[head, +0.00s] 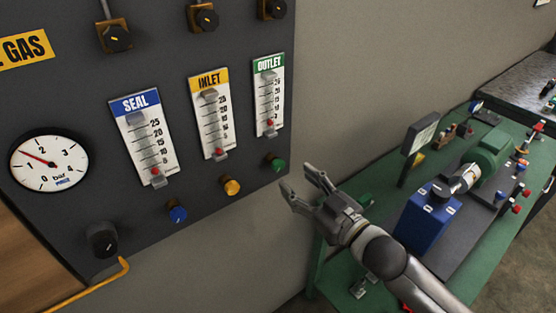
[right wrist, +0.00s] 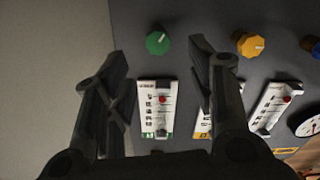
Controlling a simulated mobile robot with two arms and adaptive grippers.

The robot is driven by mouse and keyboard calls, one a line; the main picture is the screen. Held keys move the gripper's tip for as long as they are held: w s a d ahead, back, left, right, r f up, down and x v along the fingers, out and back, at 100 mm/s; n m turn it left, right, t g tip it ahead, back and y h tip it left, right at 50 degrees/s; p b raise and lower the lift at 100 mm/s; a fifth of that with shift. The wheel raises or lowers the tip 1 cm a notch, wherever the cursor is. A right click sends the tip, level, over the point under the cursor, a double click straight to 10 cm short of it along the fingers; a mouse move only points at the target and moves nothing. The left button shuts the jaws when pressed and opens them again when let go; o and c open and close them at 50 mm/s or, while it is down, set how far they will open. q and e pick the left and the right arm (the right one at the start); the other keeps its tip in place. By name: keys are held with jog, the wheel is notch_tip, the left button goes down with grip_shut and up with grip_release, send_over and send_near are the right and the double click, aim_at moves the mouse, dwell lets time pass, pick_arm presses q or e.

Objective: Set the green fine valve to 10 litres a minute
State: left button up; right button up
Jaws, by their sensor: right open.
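The green fine valve (head: 274,161) is a small knob low on the grey panel, under the OUTLET flow meter (head: 269,97). The OUTLET meter has a green header and a red float (head: 270,122) low on its scale; I cannot read the exact value. My right gripper (head: 300,183) is open and empty, just below and right of the green knob and apart from it. In the right wrist view the green knob (right wrist: 158,42) lies beyond the two open fingers (right wrist: 160,75), between their lines. My left gripper is not in view.
The yellow knob (head: 230,186) and blue knob (head: 178,213) sit left of the green one, under the INLET and SEAL meters. A pressure gauge (head: 48,162) and black knob (head: 102,239) are farther left. A green bench (head: 335,275) with a pump stands at right.

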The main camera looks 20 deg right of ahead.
aim_at(280, 166)
jog(key=p+x, duration=0.2)
jog(key=x, duration=0.5)
jog(key=shift+w+d, duration=0.15)
jog(key=shift+x, duration=0.75)
jog(key=shift+f, duration=0.15)
jog(key=shift+c, duration=1.3)
jog(key=c, duration=0.8)
